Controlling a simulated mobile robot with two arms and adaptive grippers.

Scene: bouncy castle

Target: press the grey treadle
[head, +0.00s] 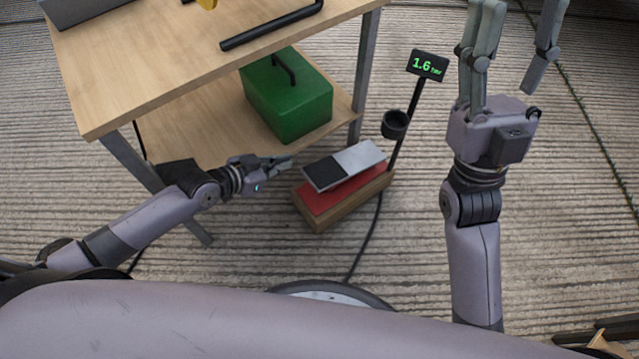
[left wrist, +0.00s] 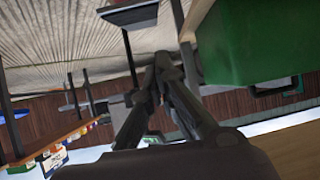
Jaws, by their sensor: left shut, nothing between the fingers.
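The grey treadle (head: 358,158) is a tilted plate with a black pad at its left end. It sits over a red top on a wooden block (head: 345,209) on the floor, with a gap under its raised part. My left gripper (head: 288,163) is shut and empty, just left of the treadle and apart from it. In the left wrist view its fingers (left wrist: 163,65) are together, and the treadle (left wrist: 132,17) shows at the top edge. My right gripper (head: 520,35) is open and empty, up at the right, well away from the treadle.
A post behind the treadle carries a black cup (head: 395,124) and a display (head: 427,65) reading 1.6 bar. A wooden workbench (head: 160,60) with a green box (head: 290,105) on its lower shelf stands left. A dark hose (head: 366,235) runs along the floor.

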